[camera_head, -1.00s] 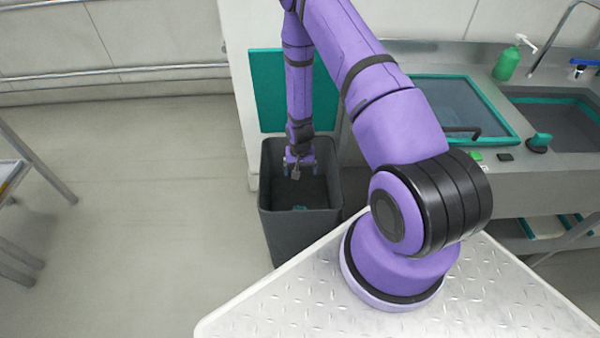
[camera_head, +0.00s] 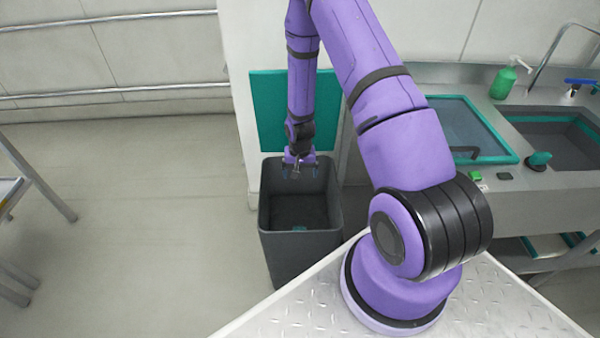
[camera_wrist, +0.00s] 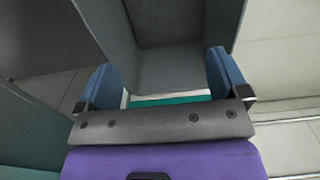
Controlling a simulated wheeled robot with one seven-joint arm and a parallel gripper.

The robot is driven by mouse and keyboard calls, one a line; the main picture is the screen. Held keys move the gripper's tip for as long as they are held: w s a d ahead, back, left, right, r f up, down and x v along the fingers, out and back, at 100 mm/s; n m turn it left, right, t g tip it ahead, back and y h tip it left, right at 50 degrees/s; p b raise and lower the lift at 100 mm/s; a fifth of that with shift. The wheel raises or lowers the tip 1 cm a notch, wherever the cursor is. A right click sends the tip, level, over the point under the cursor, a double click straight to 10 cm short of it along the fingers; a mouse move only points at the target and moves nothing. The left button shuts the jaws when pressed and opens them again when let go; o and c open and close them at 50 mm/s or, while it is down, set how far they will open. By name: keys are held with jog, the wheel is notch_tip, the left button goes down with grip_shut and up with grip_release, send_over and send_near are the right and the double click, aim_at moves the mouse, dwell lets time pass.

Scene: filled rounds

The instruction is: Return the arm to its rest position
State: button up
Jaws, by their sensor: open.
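My gripper (camera_head: 300,170) hangs at the end of my purple arm, over the far part of the opening of a dark grey bin (camera_head: 268,214). It is open and holds nothing. In the wrist view my gripper (camera_wrist: 168,84) shows its two blue fingers spread wide apart, with the bin's grey inside beyond them. A small teal thing (camera_head: 299,229) lies at the bottom of the bin; it is too small to tell what it is.
A teal panel (camera_head: 265,105) stands behind the bin. To the right is a counter with a teal-framed basin (camera_head: 470,130), a sink (camera_head: 560,135) and a green soap bottle (camera_head: 503,82). A metal table (camera_head: 12,190) stands at the left edge. Open floor (camera_head: 150,230) lies left of the bin.

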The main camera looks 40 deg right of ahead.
dwell(0.3)
jog(key=s+a+r+n+t, duration=0.1)
jog(key=a+r+n, duration=0.15)
jog(key=r, duration=1.45)
jog(key=s+a+r+n+t, duration=0.15)
jog(key=a+r, duration=0.25)
jog(key=r, duration=1.2)
jog(key=s+a+r+n+t, duration=0.1)
jog(key=s+a+r, duration=0.2)
jog(key=s+r, duration=0.6)
jog(key=s+a+r+n+t, duration=0.1)
jog(key=s+a+r, duration=0.2)
jog(key=s+r, duration=0.6)
jog(key=s, duration=0.5)
jog(key=shift+r+n+t, duration=0.2)
jog(key=shift+n+t, duration=0.1)
jog(key=shift+t, duration=0.05)
jog(key=shift+c, duration=0.4)
